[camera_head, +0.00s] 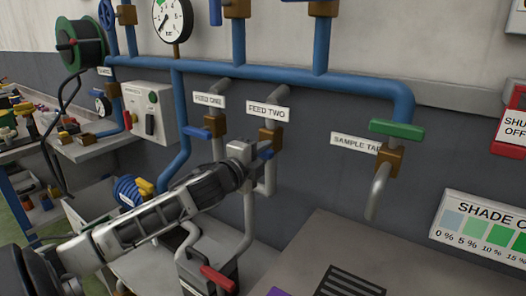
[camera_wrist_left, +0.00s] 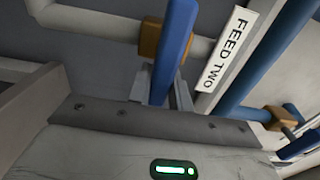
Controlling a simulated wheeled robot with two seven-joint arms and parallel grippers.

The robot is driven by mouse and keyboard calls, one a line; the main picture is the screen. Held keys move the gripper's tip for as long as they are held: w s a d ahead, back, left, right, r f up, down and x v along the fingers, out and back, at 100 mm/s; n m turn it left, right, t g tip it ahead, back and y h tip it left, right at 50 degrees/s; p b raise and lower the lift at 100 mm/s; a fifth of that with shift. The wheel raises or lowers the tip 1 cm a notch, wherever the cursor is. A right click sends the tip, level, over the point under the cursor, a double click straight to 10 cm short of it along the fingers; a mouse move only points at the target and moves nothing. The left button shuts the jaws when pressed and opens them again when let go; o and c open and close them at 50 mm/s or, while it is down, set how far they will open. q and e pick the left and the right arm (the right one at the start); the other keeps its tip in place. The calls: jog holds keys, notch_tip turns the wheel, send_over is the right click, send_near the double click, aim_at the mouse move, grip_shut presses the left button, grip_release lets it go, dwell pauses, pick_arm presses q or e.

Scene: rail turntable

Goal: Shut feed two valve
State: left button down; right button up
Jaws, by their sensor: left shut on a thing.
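The feed two valve has a brass body (camera_head: 271,138) on a grey pipe, below the blue main pipe and beside the FEED TWO label (camera_head: 268,111). Its blue lever (camera_head: 266,151) is mostly hidden by my gripper in the head view. In the left wrist view the blue lever (camera_wrist_left: 176,40) runs down from beside the brass body (camera_wrist_left: 150,38) to between my fingers. My left gripper (camera_head: 248,155) is shut on this lever. In the wrist view the fingers (camera_wrist_left: 162,92) sit on both sides of it. My right gripper is not in view.
The feed one valve with its blue lever (camera_head: 194,133) is close on the left. The sample tap with a green handle (camera_head: 396,129) is on the right. A red-handled valve (camera_head: 218,279) sits below my arm. A grey table (camera_head: 310,255) is at the lower right.

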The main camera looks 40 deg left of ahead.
pick_arm(q)
jog(key=shift+f, duration=0.1)
jog(key=c, duration=1.3)
grip_release()
jog(key=shift+s, duration=0.1)
jog(key=shift+s, duration=0.3)
jog(key=s, duration=0.5)
jog(key=s+d, duration=0.1)
jog(key=s, duration=0.4)
jog(key=s+b, duration=0.1)
jog(key=s, duration=0.4)
jog(key=shift+d, duration=0.4)
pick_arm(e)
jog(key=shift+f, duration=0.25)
